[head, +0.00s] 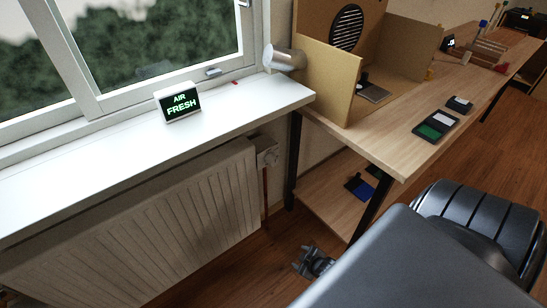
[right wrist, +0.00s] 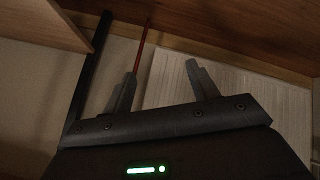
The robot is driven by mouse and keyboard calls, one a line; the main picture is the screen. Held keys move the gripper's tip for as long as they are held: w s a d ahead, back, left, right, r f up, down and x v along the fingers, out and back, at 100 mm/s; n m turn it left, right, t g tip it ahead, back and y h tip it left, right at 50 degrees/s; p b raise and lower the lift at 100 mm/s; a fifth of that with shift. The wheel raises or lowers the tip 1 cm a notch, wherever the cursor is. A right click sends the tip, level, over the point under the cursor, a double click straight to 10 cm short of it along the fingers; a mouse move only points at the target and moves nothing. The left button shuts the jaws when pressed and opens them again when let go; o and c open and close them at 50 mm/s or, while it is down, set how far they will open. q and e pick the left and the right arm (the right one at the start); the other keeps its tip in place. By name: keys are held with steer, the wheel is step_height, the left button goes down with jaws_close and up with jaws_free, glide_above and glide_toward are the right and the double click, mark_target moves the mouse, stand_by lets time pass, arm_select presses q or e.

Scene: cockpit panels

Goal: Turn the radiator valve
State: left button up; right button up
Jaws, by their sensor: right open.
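The white radiator (head: 150,225) hangs under the window sill. Its light grey valve (head: 267,153) sits at the radiator's upper right end, with a reddish pipe (head: 265,195) running down from it. My right gripper (head: 304,259) is open and empty, below and to the right of the valve in the head view, apart from it. In the right wrist view, the open fingers (right wrist: 163,84) point toward the red pipe (right wrist: 142,48) and the ribbed radiator face (right wrist: 225,85). The valve is not seen in that view. My left gripper is not in view.
The white sill (head: 120,150) juts out above the radiator and carries an AIR FRESH sign (head: 178,104). A wooden desk (head: 390,140) with dark legs and a lower shelf (head: 335,195) stands close right of the valve. The floor (head: 245,260) before the radiator is clear.

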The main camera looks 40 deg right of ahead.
steer(key=w+d+r+t+b, duration=0.2)
steer(key=w+d+r, duration=0.15)
steer(key=w, duration=0.25)
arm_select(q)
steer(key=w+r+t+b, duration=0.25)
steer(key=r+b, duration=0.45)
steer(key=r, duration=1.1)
arm_select(e)
steer(key=n+t, duration=0.6)
steer(key=t, duration=0.2)
glide_toward(274, 163)
steer(key=shift+h, duration=0.3)
steer(key=w, duration=0.6)
steer(key=w+b, duration=0.1)
steer(key=w, duration=0.2)
steer(key=shift+w+d+r, duration=0.1)
steer(key=shift+w+d, duration=0.05)
steer(key=shift+d, duration=0.2)
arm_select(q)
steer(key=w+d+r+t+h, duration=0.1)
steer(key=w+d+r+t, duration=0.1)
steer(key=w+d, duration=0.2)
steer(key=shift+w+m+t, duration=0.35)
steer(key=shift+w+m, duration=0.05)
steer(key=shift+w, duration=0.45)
arm_select(e)
steer(key=shift+w, duration=0.35)
steer(key=shift+c, duration=0.2)
